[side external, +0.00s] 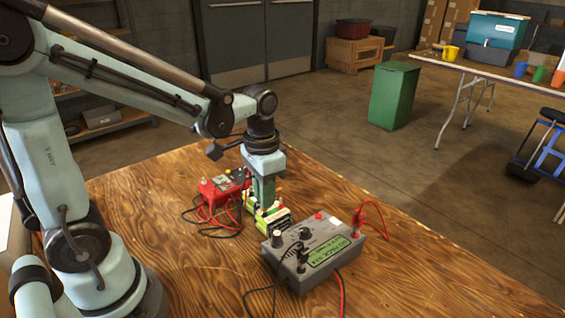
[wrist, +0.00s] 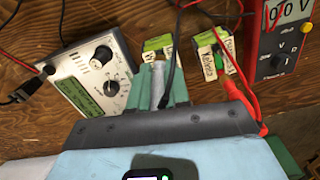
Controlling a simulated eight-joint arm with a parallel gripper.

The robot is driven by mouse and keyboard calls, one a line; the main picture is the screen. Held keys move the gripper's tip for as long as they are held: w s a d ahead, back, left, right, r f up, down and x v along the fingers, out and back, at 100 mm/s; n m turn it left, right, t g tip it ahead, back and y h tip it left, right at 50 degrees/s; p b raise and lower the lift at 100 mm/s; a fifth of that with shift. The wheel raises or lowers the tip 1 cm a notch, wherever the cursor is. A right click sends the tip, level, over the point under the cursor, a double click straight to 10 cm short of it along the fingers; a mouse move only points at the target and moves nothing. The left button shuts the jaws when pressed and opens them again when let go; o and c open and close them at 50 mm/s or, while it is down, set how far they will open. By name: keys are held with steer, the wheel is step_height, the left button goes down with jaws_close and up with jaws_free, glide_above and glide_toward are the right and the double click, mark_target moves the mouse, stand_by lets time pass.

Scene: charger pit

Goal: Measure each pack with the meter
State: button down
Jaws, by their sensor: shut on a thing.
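The red meter (side external: 222,187) sits on the wooden table behind the packs. In the wrist view the meter (wrist: 290,40) is at upper right, its display partly cut off. Two green and white packs stand near it: a left pack (wrist: 156,44) and a right pack (wrist: 208,62) with labels. My gripper (side external: 264,205) points down over the packs. In the wrist view my gripper (wrist: 164,80) is shut on what looks like the black probe (wrist: 166,98), its lead running up between the fingers. A red probe (wrist: 236,92) leans at the right pack; whether it touches a terminal is unclear.
A grey charger box (side external: 313,250) with knobs and a green display stands in front of the packs. Red and black leads loop over the table around the meter and charger. The table (side external: 440,275) is clear at right.

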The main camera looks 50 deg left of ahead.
steer(key=shift+f, duration=0.15)
steer(key=c, duration=0.7)
jaws_free()
steer(key=shift+r, duration=3.75)
steer(key=shift+f, duration=0.1)
steer(key=shift+f, duration=3.45)
steer(key=shift+r, duration=0.1)
